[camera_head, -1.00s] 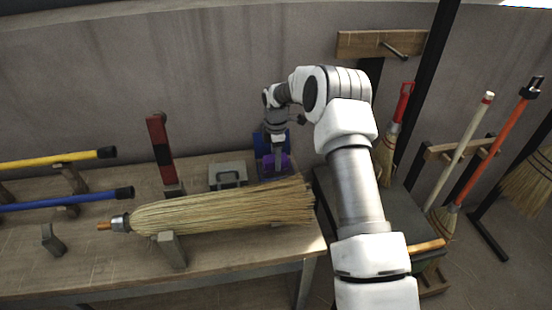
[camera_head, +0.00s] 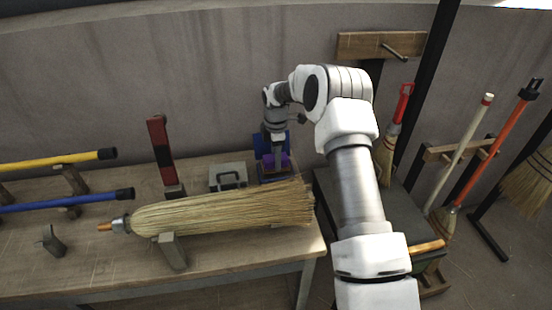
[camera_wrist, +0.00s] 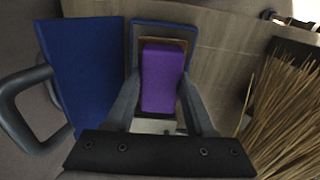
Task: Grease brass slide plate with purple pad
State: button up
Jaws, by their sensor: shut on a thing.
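The purple pad (camera_wrist: 161,78) is between the two fingers of my gripper (camera_wrist: 161,108) in the wrist view, and the gripper is shut on it. In the head view the purple pad (camera_head: 279,161) shows below my gripper (camera_head: 277,158) at the back right of the bench. A blue box with an open lid (camera_wrist: 87,70) surrounds or lies just under the pad; its lid also shows in the head view (camera_head: 259,146). I cannot tell whether the pad touches the box. I cannot make out the brass slide plate with certainty.
A straw broom head (camera_head: 225,208) lies across the bench (camera_head: 110,262) in front of the box. A red upright post (camera_head: 160,150) and blue and yellow handles are further left.

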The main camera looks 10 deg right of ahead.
jog(key=shift+r+p, duration=1.5)
jog(key=shift+r, duration=1.55)
